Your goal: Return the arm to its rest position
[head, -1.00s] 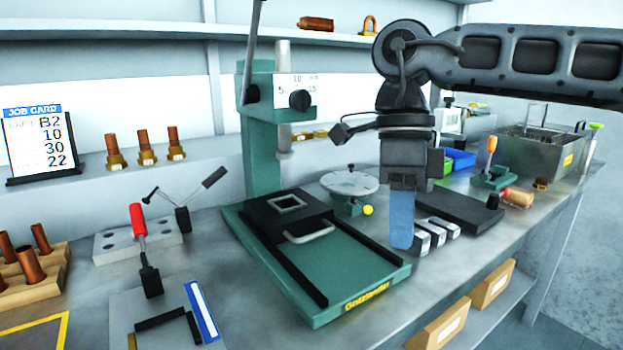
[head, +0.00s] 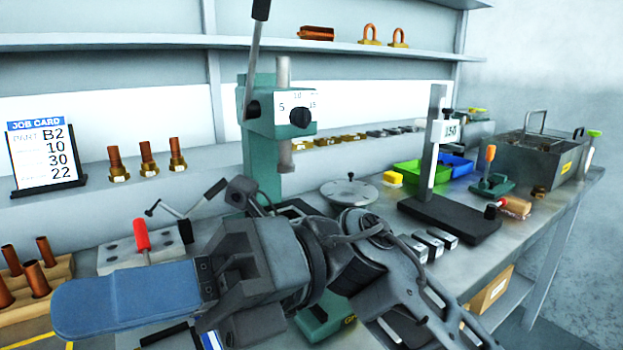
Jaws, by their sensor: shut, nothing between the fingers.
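My gripper (head: 128,302) is in the lower left of the head view, held above the front of the bench and pointing left. Its blue fingers lie together, shut with nothing between them. My arm runs from it to the lower right corner. The arm and gripper hide most of the green press base and part of the fixture plate at the front. The green press (head: 262,150) stands upright behind my arm.
The job card (head: 42,152) stands at the left. A wooden block with copper pins (head: 35,272) sits close to the fingers. A red-handled clamp (head: 141,236) is just behind them. A height gauge (head: 450,212) and a grey bin (head: 530,160) stand at the right.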

